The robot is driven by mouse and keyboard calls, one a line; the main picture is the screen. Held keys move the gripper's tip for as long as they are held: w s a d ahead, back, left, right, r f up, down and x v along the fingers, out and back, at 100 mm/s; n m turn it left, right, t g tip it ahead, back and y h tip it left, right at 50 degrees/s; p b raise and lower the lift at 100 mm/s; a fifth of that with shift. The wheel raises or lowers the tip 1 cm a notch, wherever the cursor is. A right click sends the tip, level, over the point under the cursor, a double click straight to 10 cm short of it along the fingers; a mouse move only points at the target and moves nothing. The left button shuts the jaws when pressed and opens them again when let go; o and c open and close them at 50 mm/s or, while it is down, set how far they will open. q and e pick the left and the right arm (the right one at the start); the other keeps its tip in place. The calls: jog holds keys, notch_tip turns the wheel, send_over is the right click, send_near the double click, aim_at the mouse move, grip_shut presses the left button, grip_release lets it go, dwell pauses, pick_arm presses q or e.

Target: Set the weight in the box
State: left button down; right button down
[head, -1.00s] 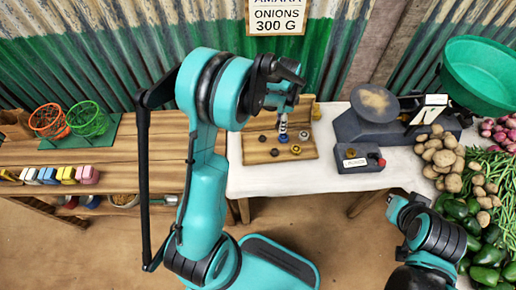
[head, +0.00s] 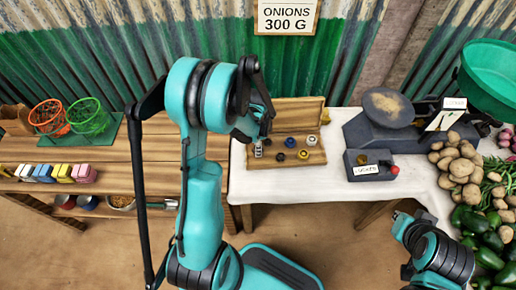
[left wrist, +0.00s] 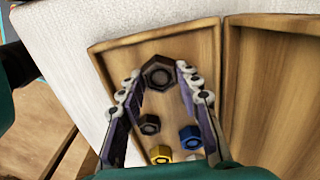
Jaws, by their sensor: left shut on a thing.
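The box (head: 268,163) is an open wooden tray with its lid tilted back behind it on the white-clothed table. My left gripper (head: 259,149) is at the tray's left end, pointing down. In the left wrist view its fingertips (left wrist: 158,79) are shut on a dark brown hexagonal weight (left wrist: 160,72). That weight shows inside the outline of the box (left wrist: 112,62), near one corner. I cannot tell whether it touches the floor of the box. A black weight (left wrist: 149,124), a blue one (left wrist: 190,137) and a yellow one (left wrist: 161,153) stand beside it.
A dark scale (head: 385,125) and a small dark block with a label (head: 365,170) stand right of the box. Potatoes (head: 458,165) and green peppers (head: 480,225) lie at the right. A wooden bench (head: 100,155) holds baskets and coloured blocks at the left.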

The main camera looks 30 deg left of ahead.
pick_arm(q)
jog(key=shift+r, duration=0.1)
jog(key=shift+f, duration=0.25)
jog(key=c, duration=1.1)
grip_release()
jog(key=shift+o, duration=0.2)
jog(key=shift+r, duration=0.1)
jog(key=shift+r, duration=0.1)
